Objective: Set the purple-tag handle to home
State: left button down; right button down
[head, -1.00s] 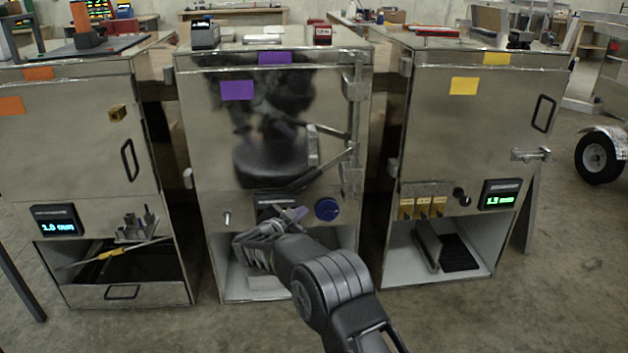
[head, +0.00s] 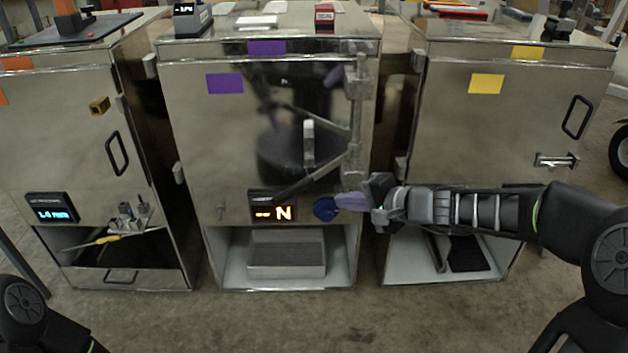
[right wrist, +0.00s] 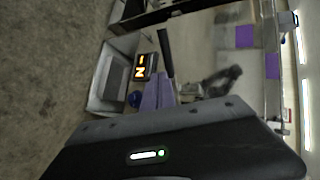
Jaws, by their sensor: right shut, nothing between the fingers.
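The purple-tag cabinet (head: 230,130) stands in the middle, with two purple tags (head: 225,84) at its upper left. A grey upright grip (head: 308,143) and a dark slanting lever (head: 315,177) show on its door side; the lever runs from the right edge down to the display. The dark bar also shows in the right wrist view (right wrist: 165,52). The display (head: 272,213) reads a dash and N in orange. My right gripper (head: 338,202) is shut and empty, its fingertips beside or at the blue knob (head: 325,209), below the lever; contact is unclear. My left gripper is out of view.
An orange-tag cabinet (head: 60,130) stands left and a yellow-tag cabinet (head: 490,130) right, with narrow gaps between. The concrete floor in front is clear.

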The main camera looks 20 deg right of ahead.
jog(key=shift+s+a, duration=0.1)
jog(key=shift+a, duration=0.05)
send_near(296, 194)
notch_tip(296, 194, down, 2)
jog(key=w, duration=0.1)
jog(key=w+a, duration=0.1)
jog(key=w, duration=0.1)
jog(key=w+a+f, duration=0.1)
jog(key=w+a, duration=0.1)
dwell(0.5)
jog(key=shift+f, duration=0.1)
